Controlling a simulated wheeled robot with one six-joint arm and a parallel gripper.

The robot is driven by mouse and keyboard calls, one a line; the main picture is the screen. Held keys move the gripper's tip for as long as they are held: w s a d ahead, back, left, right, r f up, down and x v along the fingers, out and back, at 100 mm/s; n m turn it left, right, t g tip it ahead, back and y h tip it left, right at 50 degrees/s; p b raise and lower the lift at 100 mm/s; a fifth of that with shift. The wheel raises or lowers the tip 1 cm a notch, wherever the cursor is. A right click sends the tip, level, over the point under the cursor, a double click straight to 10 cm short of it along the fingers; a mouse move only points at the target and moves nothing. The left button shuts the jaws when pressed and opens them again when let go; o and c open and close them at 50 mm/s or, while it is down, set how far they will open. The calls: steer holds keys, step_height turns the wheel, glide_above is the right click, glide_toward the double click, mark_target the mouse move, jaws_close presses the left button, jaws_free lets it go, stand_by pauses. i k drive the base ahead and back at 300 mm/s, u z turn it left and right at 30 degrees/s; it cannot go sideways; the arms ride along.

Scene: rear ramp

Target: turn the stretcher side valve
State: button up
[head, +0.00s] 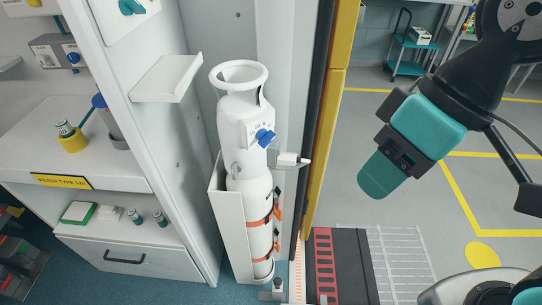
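A white gas cylinder (246,190) with a round collar on top stands upright in a white holder, orange straps around its lower body. A blue valve knob (265,138) sits on the right face of its white head, beside a small dial marking. I cannot tell for sure whether this is the stretcher side valve. Another blue knob (73,58) is on a grey panel at the upper left. My gripper (378,180), a teal and black end, hangs in the air right of the cylinder, apart from both knobs. Its fingers cannot be made out.
A white shelf ledge (165,78) juts out left of the cylinder's top. A white bracket (291,160) sticks out right of it. A yellow and black door post (326,130) stands between cylinder and arm. A ramp (342,265) and open grey floor lie right.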

mark_target(236, 167)
steer(key=z, duration=2.7)
steer(key=k, duration=2)
steer(key=u, duration=1.85)
